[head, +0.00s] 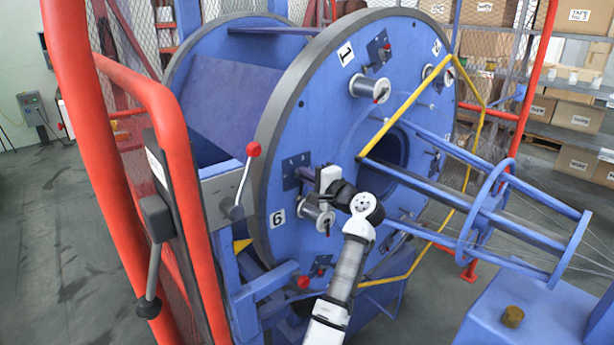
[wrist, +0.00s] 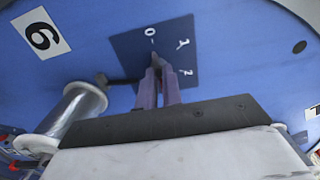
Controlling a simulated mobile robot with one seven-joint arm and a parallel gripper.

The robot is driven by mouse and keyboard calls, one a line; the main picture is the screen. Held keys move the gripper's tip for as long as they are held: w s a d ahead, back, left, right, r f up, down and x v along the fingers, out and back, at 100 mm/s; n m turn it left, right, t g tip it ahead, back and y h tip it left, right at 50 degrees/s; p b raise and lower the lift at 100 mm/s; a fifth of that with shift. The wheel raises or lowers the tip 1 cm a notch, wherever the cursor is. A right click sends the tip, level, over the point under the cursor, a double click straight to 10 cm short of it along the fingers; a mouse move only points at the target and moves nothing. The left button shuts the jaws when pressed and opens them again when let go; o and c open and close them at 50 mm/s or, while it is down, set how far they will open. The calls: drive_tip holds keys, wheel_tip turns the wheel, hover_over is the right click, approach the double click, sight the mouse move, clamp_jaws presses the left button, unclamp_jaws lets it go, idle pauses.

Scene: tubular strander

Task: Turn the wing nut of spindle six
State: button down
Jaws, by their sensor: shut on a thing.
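Spindle six is marked by a white "6" label (wrist: 41,33) on the blue disc, which also shows in the head view (head: 278,218). Its silver spool (head: 316,212) sits just below my gripper (head: 318,181). In the wrist view, my gripper (wrist: 157,72) points at a dark blue plate (wrist: 185,48) with white scale marks, "0" near the fingertips. Its fingers are shut on a small dark part standing on this plate, which I take as the wing nut (wrist: 155,60). The fingers hide most of it. A dark rod with a block end (wrist: 103,79) reaches left toward the spool (wrist: 76,112).
A red guard frame (head: 178,150) and a red-knobbed lever (head: 247,175) stand left of the disc. A yellow bar (head: 405,105) and blue rods (head: 440,150) lie to the right of my arm. Shelves with boxes (head: 578,160) stand behind.

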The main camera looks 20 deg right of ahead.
drive_tip(key=c, duration=1.6)
unclamp_jaws()
drive_tip(key=shift+o, duration=0.2)
drive_tip(key=b+v, duration=0.4)
drive_tip(key=v, duration=0.9)
drive_tip(key=shift+s+b, duration=0.4)
drive_tip(key=shift+d, duration=0.1)
